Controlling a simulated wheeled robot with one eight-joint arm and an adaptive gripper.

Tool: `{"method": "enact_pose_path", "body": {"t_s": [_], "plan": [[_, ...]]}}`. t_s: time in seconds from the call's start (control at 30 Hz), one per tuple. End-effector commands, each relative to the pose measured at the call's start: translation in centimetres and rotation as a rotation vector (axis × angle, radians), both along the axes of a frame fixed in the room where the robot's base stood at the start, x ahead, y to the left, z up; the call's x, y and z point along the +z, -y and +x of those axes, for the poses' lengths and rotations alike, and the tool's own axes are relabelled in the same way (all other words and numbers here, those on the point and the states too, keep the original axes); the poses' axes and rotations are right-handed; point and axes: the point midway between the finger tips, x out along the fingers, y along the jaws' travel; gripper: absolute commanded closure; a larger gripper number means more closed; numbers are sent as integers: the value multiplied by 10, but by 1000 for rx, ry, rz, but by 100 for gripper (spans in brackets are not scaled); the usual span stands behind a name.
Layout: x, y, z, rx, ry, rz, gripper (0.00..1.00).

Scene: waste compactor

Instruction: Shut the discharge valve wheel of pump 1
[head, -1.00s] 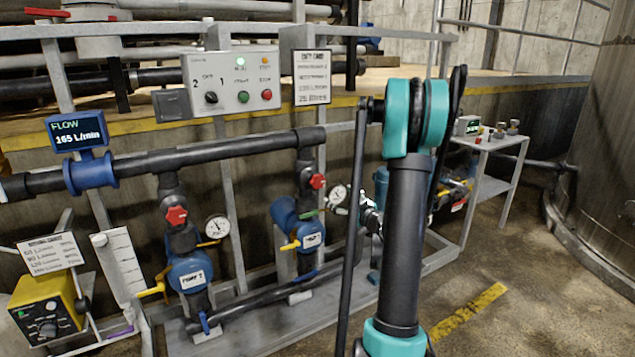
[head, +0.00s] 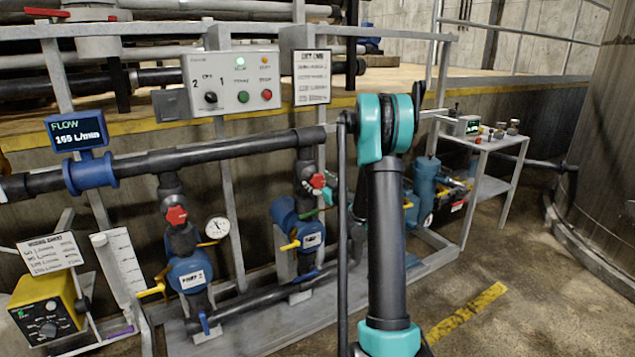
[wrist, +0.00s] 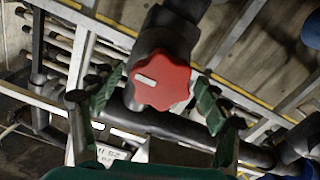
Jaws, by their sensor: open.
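The red valve wheel (head: 317,181) of the right-hand pump, which I take to be pump 1 (head: 311,239), sits on the black riser above the blue pump body. In the wrist view the lobed red wheel (wrist: 165,84), with a white mark on its face, lies between the two green finger pads. My gripper (wrist: 158,95) is open, one finger on each side of the wheel. I cannot tell whether either pad touches it.
Pump 2 (head: 193,279) stands to the left with its own red wheel (head: 176,215) and a gauge (head: 217,228). Yellow levers stick out from both pumps. The control panel (head: 238,84) and flow display (head: 77,130) are above.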

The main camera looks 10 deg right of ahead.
Motion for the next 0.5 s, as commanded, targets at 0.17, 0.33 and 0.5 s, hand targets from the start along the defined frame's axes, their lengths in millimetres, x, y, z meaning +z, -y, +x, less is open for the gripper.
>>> {"method": "enact_pose_path", "body": {"t_s": [0.17, 0.33, 0.5], "plan": [[0, 0, 1, 0, 0, 0, 24], [0, 0, 1, 0, 0, 0, 33], [0, -1, 1, 0, 0, 0, 54]]}}
